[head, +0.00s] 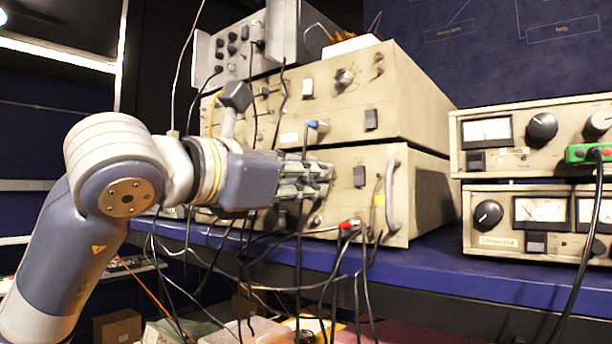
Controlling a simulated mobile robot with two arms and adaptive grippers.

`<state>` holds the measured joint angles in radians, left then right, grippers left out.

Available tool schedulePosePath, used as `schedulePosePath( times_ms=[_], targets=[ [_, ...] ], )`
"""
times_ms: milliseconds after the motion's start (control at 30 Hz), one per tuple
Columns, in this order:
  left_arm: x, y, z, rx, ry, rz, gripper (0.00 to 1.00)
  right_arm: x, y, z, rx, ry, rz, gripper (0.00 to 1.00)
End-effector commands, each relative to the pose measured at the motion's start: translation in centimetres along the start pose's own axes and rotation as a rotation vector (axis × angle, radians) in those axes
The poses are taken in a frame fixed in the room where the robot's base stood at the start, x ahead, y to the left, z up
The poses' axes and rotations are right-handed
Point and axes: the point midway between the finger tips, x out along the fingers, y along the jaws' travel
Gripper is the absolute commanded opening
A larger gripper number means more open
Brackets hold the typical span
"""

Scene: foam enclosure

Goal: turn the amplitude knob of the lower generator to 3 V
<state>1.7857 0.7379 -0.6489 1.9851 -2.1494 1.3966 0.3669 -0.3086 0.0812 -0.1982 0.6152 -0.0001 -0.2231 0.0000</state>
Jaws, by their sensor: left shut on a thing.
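The lower generator (405,222) is the bottom beige box of the middle stack, on a blue shelf. My left gripper (328,172) comes in from the left, its fingers against or just in front of that box's front panel. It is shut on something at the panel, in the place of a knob. The amplitude knob itself and its scale are hidden behind the fingers, so its setting cannot be read. A dark switch (360,176) and a metal handle (393,195) show right of the fingertips. My right gripper is not in view.
Another beige unit (415,100) sits on top, with a grey knobbed instrument (235,48) above. Several cables hang in front of the lower panel, with a red plug (345,225) below my gripper. Metered units (538,222) stand at right. Bare blue shelf (435,275) shows between.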

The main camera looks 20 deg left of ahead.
Motion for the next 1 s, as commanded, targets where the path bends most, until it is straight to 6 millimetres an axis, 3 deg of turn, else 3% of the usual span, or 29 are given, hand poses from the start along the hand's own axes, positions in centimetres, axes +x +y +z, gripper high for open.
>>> schedulePosePath(
  times_ms=[367, 1000],
  targets=[
    [-0.1, -0.1, 0.0, 0.115, 0.0, -0.001, 0.0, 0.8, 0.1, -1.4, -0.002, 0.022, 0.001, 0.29],
    [-0.1, -0.1, 0.1, 0.65, 0.015, -0.007, 0.0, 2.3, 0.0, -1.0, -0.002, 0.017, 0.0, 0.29]
  ],
)
